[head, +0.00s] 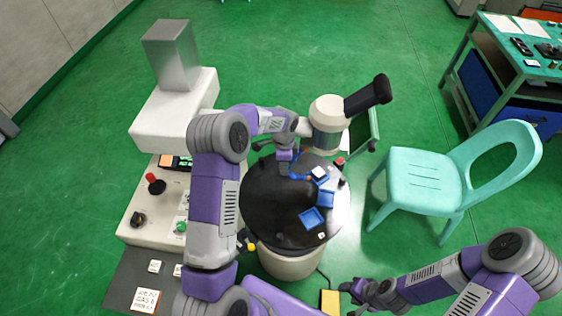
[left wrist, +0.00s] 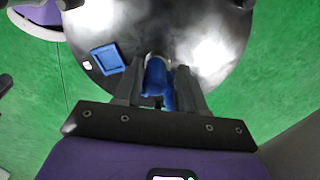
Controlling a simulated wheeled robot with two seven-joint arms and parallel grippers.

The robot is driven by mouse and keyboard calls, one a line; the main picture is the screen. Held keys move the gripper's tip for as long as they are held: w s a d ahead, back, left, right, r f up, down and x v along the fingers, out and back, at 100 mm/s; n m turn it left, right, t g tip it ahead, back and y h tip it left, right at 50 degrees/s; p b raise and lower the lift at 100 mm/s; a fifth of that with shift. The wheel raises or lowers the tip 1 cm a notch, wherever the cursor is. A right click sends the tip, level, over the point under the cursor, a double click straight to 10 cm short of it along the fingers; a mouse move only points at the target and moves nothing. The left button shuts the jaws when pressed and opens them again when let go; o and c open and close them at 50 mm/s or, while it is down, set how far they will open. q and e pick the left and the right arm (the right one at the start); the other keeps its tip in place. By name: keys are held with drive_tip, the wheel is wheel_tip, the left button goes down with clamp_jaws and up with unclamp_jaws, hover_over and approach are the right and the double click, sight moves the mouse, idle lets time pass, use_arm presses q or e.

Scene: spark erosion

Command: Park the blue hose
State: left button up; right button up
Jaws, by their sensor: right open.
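The blue hose (head: 297,177) shows as a short blue piece at the round black table, below my left gripper (head: 287,162). In the left wrist view the blue hose (left wrist: 157,82) fills the gap between the fingers of my left gripper (left wrist: 160,80), which look shut on it. A pale metal-like end shows just beyond the fingertips. The rest of the hose is hidden by the gripper and arm. My right gripper (head: 358,290) is open and empty at the bottom, low right of the table. No parking place for the hose can be made out.
The round black table (head: 262,205) carries blue trays (head: 312,217). A microscope-like device (head: 328,122) stands at its back. A white machine (head: 150,215) with knobs is at left. A turquoise chair (head: 425,180) and workbench (head: 500,60) are at right. Green floor between is free.

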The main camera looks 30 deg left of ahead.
use_arm(q)
drive_tip(key=shift+o, duration=0.7)
drive_tip(key=shift+a+r, duration=0.1)
drive_tip(key=shift+a, duration=0.15)
wheel_tip(320, 180, up, 7)
drive_tip(key=shift+d+r, duration=0.15)
drive_tip(key=shift+r, duration=0.05)
